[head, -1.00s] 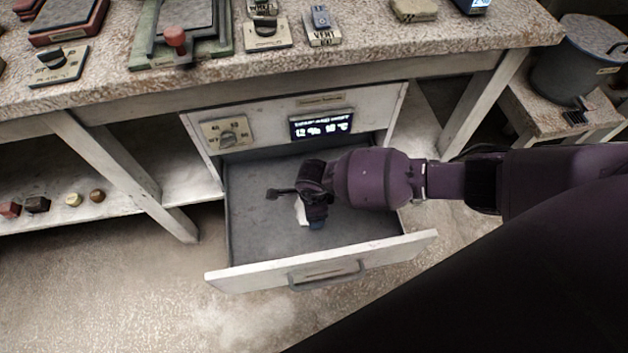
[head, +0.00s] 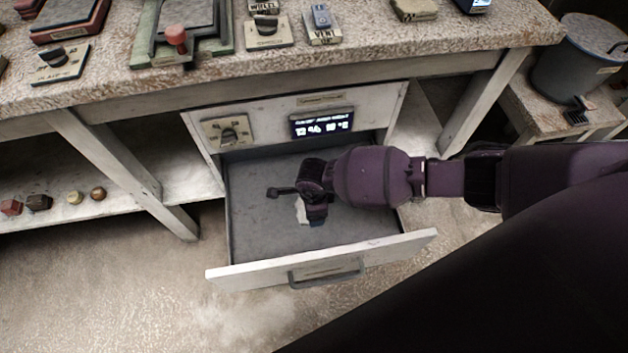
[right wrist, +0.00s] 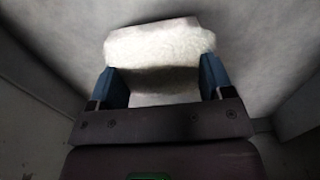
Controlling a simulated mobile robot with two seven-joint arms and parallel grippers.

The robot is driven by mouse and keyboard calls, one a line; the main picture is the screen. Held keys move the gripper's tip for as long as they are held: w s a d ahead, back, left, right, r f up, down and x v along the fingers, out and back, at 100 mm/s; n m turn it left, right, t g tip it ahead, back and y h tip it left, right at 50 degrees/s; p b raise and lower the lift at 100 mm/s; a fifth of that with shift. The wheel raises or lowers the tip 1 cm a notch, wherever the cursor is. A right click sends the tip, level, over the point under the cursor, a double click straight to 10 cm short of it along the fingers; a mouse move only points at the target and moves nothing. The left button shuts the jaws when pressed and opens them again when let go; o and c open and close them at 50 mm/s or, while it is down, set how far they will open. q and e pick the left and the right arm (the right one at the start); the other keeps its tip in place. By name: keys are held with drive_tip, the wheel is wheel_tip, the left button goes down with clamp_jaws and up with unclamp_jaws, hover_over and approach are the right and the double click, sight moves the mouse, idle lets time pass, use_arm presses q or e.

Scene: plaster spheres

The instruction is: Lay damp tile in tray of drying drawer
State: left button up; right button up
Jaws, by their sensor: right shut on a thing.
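The drying drawer (head: 322,266) is pulled open under the bench, and its grey tray floor (head: 265,225) shows. My right gripper (head: 313,222) is inside the drawer opening, pointing down at the tray. In the right wrist view its two blue fingers (right wrist: 164,85) are shut on the pale, whitish tile (right wrist: 160,42). In the head view only a small white part of the tile (head: 301,211) shows beside the gripper, the rest being hidden by it. The tile is close over the tray floor; I cannot tell whether it touches. My left gripper is not in view.
A dial (head: 227,131) and a lit display (head: 321,123) sit on the panel above the drawer. The bench top (head: 360,50) above carries switches and trays. Drawer walls surround my gripper. Small blocks (head: 38,203) lie on the left shelf. A grey bin (head: 575,60) stands at right.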

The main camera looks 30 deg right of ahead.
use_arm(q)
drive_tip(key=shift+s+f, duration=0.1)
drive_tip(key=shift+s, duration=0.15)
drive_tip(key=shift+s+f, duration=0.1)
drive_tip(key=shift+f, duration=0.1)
use_arm(e)
drive_tip(key=shift+f, duration=0.25)
use_arm(q)
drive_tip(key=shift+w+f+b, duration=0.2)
drive_tip(key=shift+b, duration=0.1)
use_arm(e)
drive_tip(key=shift+f, duration=0.45)
drive_tip(key=o, duration=0.9)
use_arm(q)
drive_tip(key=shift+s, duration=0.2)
use_arm(e)
drive_tip(key=shift+o, duration=0.4)
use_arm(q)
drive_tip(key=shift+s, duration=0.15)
use_arm(e)
drive_tip(key=shift+r, duration=0.1)
